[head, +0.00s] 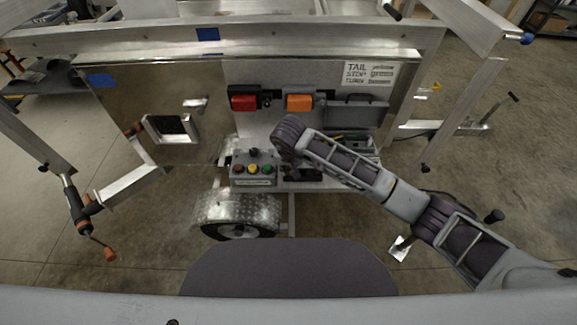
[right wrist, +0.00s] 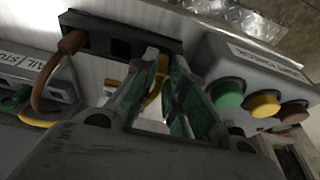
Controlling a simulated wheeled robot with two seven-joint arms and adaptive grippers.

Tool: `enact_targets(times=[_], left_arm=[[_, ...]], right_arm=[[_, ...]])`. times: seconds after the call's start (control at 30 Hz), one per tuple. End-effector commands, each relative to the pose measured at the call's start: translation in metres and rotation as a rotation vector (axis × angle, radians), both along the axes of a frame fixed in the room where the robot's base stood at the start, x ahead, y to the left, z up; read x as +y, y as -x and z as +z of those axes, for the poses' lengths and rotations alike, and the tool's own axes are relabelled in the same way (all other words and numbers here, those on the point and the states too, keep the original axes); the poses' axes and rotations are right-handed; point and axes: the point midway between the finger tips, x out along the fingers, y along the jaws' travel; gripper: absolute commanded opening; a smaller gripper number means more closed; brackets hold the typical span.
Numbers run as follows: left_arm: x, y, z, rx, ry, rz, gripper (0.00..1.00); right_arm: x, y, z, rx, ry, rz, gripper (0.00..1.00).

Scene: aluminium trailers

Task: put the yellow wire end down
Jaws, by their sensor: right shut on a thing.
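My right gripper (head: 297,172) reaches down beside the button box in the head view, and its own arm hides most of its fingers there. In the right wrist view the gripper (right wrist: 165,75) is shut on the yellow wire end (right wrist: 161,78), which shows between the fingertips. The fingertips are close to the edge of a black socket block (right wrist: 118,42); I cannot tell whether the wire end touches it. More yellow wire (right wrist: 38,121) shows at the lower left. My left gripper is not in view.
A brown wire (right wrist: 66,48) runs into the block's end. The button box (head: 253,176) with red, yellow and green buttons stands close by. A labelled grey box (right wrist: 40,78) lies at the left. An open grey toolbox (head: 355,115), red lamp (head: 244,103) and orange lamp (head: 299,102) are behind.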

Motion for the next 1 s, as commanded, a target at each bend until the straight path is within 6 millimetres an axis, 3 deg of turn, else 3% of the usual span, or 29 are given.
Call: enact_targets(times=[0.57, 0.6, 0.73, 1.0], left_arm=[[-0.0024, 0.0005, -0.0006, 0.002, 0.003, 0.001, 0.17], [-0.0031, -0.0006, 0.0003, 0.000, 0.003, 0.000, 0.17], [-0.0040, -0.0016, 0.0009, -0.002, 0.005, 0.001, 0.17], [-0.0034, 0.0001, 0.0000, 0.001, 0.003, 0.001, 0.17]], right_arm=[[-0.0002, -0.0008, -0.0024, -0.002, 0.000, 0.000, 0.01], [-0.0002, -0.0007, -0.0022, -0.002, 0.000, 0.000, 0.17], [-0.0002, -0.0006, -0.0021, -0.002, 0.000, 0.000, 0.34], [-0.0001, -0.0004, -0.0022, -0.001, 0.000, 0.000, 0.35]])
